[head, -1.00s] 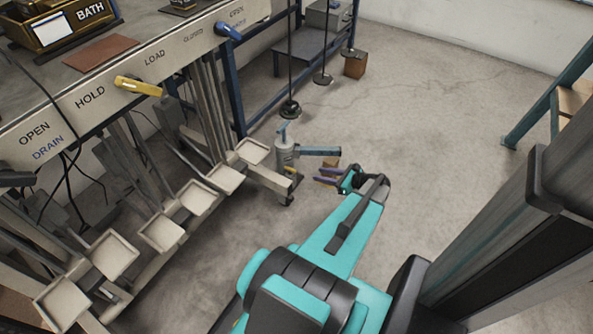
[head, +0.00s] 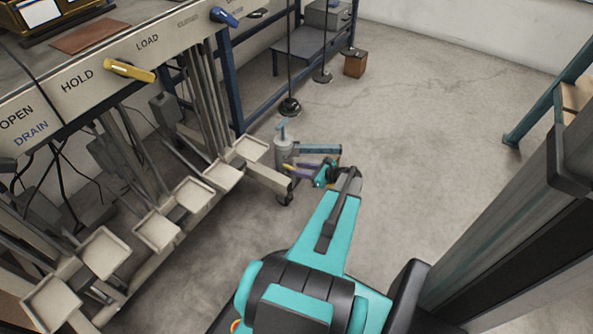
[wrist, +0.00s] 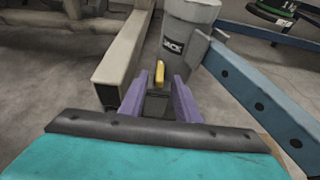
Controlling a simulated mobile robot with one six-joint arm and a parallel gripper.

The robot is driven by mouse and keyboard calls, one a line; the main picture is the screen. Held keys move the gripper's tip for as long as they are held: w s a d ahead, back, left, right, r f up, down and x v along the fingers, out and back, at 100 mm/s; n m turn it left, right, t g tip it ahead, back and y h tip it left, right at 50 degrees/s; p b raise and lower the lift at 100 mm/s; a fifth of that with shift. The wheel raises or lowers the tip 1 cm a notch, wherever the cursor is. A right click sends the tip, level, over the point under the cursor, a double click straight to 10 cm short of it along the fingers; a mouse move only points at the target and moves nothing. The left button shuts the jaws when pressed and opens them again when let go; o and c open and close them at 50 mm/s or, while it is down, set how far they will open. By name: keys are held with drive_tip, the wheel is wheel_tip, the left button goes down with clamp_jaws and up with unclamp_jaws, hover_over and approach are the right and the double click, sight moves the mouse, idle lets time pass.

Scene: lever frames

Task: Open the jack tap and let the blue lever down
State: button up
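The jack (head: 284,148) is a grey upright cylinder on the floor at the end of the lever frame. Its "JACK" label shows in the wrist view (wrist: 172,45). A blue-grey beam (head: 320,149) reaches right from it. The small yellow tap (wrist: 159,72) lies low in front of the jack. My gripper (wrist: 157,90) is open, with its purple fingers either side of the line to the tap and a gap on both sides. In the head view my gripper is just right of the jack. A blue lever handle (head: 224,17) sits high on the panel.
A yellow handle (head: 130,70) sticks out of the panel marked HOLD. Several pale pedals (head: 157,230) line the frame's foot. A pale square beam (wrist: 120,60) runs left of my fingers, and the blue-grey beam lies close on their right.

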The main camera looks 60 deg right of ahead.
drive_tip(key=shift+x, duration=1.05)
drive_tip(key=shift+c, duration=0.2)
clamp_jaws()
drive_tip(key=shift+d+r+n+y+p, duration=0.1)
drive_tip(key=shift+d+n+y+p, duration=0.15)
drive_tip(key=shift+n+y+p, duration=0.25)
drive_tip(key=shift+d+n+g+y+p, duration=0.15)
drive_tip(key=shift+n+y+p, duration=0.4)
drive_tip(key=shift+p, duration=0.35)
drive_tip(key=shift+d+n+g+y+p, duration=0.15)
drive_tip(key=shift+n+y+p, duration=0.3)
drive_tip(key=shift+y+p, duration=0.35)
drive_tip(key=shift+o, duration=0.2)
unclamp_jaws()
drive_tip(key=shift+a, duration=0.1)
